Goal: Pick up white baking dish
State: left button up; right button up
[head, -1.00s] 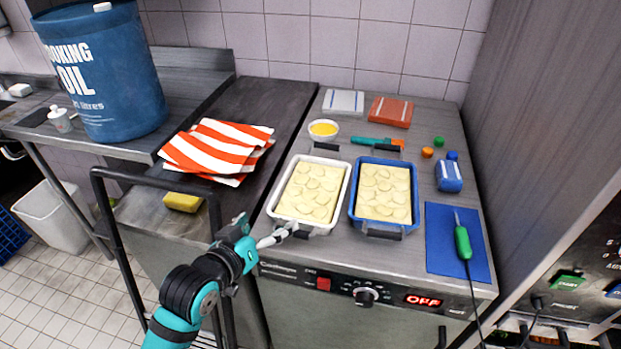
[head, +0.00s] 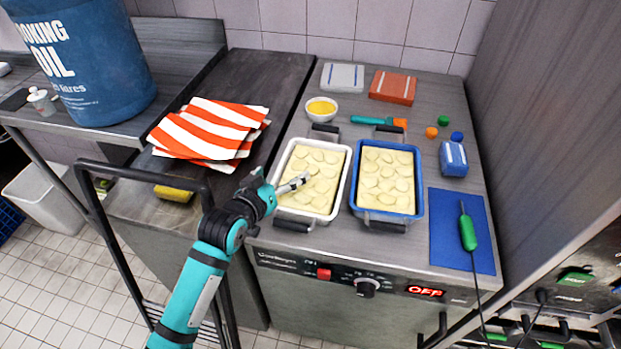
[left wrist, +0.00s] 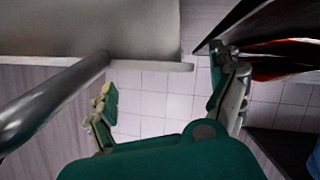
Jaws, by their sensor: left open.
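The white baking dish (head: 346,178) stands on the metal counter in the head view, filled with pale sliced food. It has a dark handle at its back (head: 324,128) and one at its front (head: 292,227). My left gripper (head: 300,182) is open and empty. In the head view its fingers overlap the dish's left side, but I cannot tell how high above it they are. In the left wrist view the spread fingers (left wrist: 165,95) have nothing between them, and the dish cannot be made out there. My right gripper is not in view.
A blue dish (head: 419,190) of the same food stands close to the right. Striped cloths (head: 210,130) lie to the left, and a bowl (head: 321,108) and a brush (head: 370,120) behind. A blue board (head: 450,235) lies at right. A dark rail (head: 140,172) crosses the left front.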

aim_at(297, 164)
pick_arm(q)
jog(key=x, duration=0.4)
jog(key=shift+d+p, duration=0.2)
jog(key=shift+p, duration=0.1)
jog(key=shift+r, duration=0.1)
jog(key=shift+c, duration=0.2)
jog(key=shift+a, duration=0.1)
jog(key=shift+c, duration=1.2)
grip_shut()
jog(key=shift+r, duration=0.2)
